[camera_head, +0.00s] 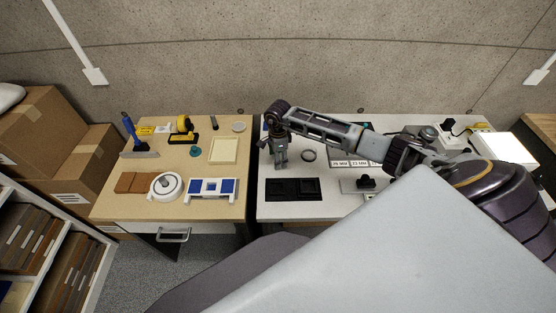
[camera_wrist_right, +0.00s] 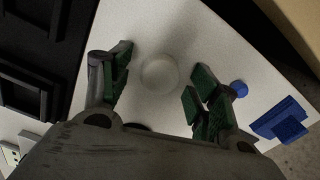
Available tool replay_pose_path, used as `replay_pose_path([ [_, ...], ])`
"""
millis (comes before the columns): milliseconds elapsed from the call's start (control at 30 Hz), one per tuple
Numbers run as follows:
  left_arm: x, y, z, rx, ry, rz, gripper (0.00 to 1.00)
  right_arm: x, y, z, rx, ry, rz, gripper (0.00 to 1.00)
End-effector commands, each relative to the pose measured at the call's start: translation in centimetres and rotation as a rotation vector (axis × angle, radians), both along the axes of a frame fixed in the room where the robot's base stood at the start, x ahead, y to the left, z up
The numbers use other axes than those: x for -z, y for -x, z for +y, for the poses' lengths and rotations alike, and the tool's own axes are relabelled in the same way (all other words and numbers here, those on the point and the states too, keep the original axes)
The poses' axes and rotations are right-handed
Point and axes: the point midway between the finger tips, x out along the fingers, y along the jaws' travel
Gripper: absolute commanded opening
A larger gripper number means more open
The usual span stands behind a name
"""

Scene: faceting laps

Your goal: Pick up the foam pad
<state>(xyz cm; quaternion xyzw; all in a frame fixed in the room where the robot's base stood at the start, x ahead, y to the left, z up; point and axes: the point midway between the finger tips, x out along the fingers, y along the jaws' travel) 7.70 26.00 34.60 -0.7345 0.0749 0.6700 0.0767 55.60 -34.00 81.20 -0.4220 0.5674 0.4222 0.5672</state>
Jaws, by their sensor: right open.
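My right gripper (camera_head: 281,167) points down over the left part of the white table. In the right wrist view the gripper (camera_wrist_right: 160,90) is open, its green-lined fingers spread apart. A pale round disc (camera_wrist_right: 159,73), which may be the foam pad, lies on the white surface between the fingers and is not gripped. In the head view I cannot make this disc out by the gripper. A cream rectangular pad or tray (camera_head: 223,149) lies on the wooden table to the left; I cannot tell its material. My left gripper is not in view.
A black tray (camera_head: 293,189) lies in front of the gripper, and a dark ring (camera_head: 308,155) lies to its right. Blue items (camera_wrist_right: 280,121) sit near the table edge. A gap separates the white table from the wooden table (camera_head: 120,207).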

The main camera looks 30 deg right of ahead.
Motion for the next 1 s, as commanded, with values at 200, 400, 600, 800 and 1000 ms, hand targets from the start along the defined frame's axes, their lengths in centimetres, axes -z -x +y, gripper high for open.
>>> replay_pose_path([
  [200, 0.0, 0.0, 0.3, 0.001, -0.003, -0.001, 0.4, 0.0, 0.0, 0.0, 0.0, 0.0, 0.0, 0.38],
  [400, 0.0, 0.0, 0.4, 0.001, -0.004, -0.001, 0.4, 0.0, 0.0, 0.0, 0.0, 0.0, 0.0, 0.26],
  [600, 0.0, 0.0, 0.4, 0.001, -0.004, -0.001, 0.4, 0.0, 0.0, 0.0, 0.0, 0.0, 0.0, 0.24],
  [800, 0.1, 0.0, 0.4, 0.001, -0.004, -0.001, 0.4, -0.6, -0.1, 0.0, 0.001, 0.0, -0.001, 0.24],
  [1000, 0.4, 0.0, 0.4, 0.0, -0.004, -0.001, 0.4, -2.5, -0.1, -0.1, -0.001, 0.001, -0.003, 0.24],
])
